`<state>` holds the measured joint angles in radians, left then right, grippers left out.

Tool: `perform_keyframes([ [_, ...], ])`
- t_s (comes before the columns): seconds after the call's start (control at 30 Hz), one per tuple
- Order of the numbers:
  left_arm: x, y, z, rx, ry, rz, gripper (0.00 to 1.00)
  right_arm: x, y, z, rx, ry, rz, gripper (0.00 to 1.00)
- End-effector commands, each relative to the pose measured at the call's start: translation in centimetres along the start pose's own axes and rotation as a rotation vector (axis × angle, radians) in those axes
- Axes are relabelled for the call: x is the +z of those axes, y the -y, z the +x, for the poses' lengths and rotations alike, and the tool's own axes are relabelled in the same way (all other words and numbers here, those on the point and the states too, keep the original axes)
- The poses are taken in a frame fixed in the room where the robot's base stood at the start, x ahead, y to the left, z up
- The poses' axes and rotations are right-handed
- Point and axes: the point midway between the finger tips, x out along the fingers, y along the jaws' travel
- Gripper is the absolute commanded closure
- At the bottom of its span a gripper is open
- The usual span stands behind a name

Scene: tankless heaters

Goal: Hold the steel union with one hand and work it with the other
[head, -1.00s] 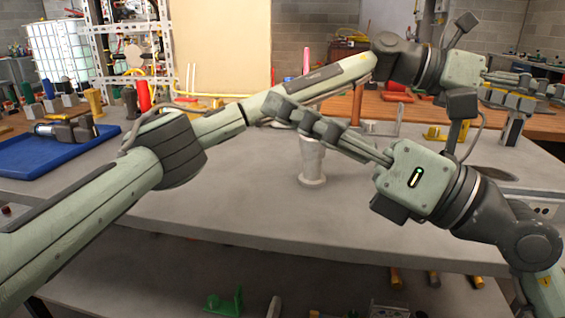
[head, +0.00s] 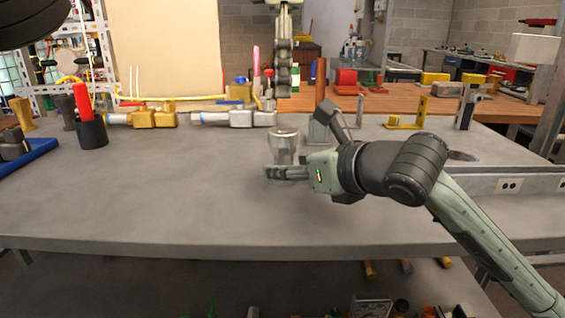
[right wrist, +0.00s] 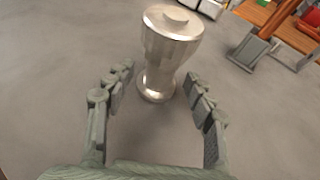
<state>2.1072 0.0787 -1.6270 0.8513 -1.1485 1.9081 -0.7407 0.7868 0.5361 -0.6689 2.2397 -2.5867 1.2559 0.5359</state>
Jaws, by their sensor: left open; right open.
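The steel union (head: 284,147) stands upright on the grey bench, a silvery piece with a wide faceted top and a narrower waist. In the right wrist view the union (right wrist: 168,55) stands just ahead of and between my right fingertips, its round foot on the bench. My right gripper (head: 270,172) is open, lying low and level beside the lower part of the union, and appears not to grip it. My left gripper (head: 283,88) hangs fingers down above the union in the head view, with clear space between them; it holds nothing visible. Its finger gap is hard to see from here.
A grey angled bracket (head: 322,128) stands close right of the union. A red-handled tool in a dark cup (head: 91,130) and a blue tray (head: 30,157) are at left. The bench front is clear.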

Motion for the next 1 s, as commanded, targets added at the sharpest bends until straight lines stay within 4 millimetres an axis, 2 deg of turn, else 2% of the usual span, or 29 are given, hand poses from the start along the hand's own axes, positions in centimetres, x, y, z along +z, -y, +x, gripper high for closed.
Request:
perform_keyframes([
  [0.2, 0.0, 0.0, 0.0, -0.001, 0.001, 0.000, 0.38, 0.0, 0.0, 2.5, 0.001, 0.000, 0.000, 0.45],
  [0.57, 0.1, 0.0, 0.0, -0.001, 0.002, 0.001, 0.38, 0.0, -0.1, 2.9, 0.002, 0.000, -0.001, 0.45],
  [1.0, 0.1, 0.0, 0.1, -0.001, 0.002, 0.000, 0.38, -0.2, -0.1, 3.0, 0.002, -0.003, -0.001, 1.00],
])
